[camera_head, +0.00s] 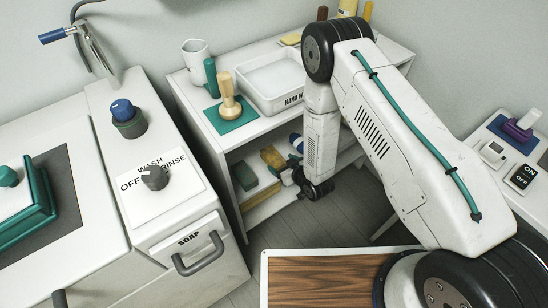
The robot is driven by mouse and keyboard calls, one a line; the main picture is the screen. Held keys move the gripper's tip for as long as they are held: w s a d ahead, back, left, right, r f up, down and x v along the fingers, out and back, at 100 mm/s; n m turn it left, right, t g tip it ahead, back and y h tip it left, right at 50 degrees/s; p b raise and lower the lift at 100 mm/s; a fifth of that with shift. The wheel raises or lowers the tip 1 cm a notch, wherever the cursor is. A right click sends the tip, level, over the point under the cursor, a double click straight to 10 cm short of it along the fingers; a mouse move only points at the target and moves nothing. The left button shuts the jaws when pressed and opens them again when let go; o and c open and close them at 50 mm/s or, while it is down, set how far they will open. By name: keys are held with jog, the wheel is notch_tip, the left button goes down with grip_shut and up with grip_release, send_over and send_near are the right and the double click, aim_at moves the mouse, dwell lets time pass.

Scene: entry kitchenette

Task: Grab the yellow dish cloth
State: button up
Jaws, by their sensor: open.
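A mustard-yellow, lumpy item (272,157), which looks like the yellow dish cloth, lies on the shelf below the counter top. Its folds are too small to make out. My gripper (298,176) is at the low end of my arm, at the shelf's front, just right of and below the yellow item. It is small and dark in this view; it is open, and I see nothing held in it. I cannot tell whether it touches anything on the shelf.
Beside the yellow item are a green block (244,175) and a blue item (296,141). Above, the counter holds a white basin (270,90), a wooden-handled brush (229,105) and a mug (196,62). My arm hides the shelf's right part.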

aim_at(276, 160)
jog(key=x, duration=0.6)
jog(key=shift+w+a, duration=0.25)
jog(key=shift+a, duration=0.2)
jog(key=c, duration=1.1)
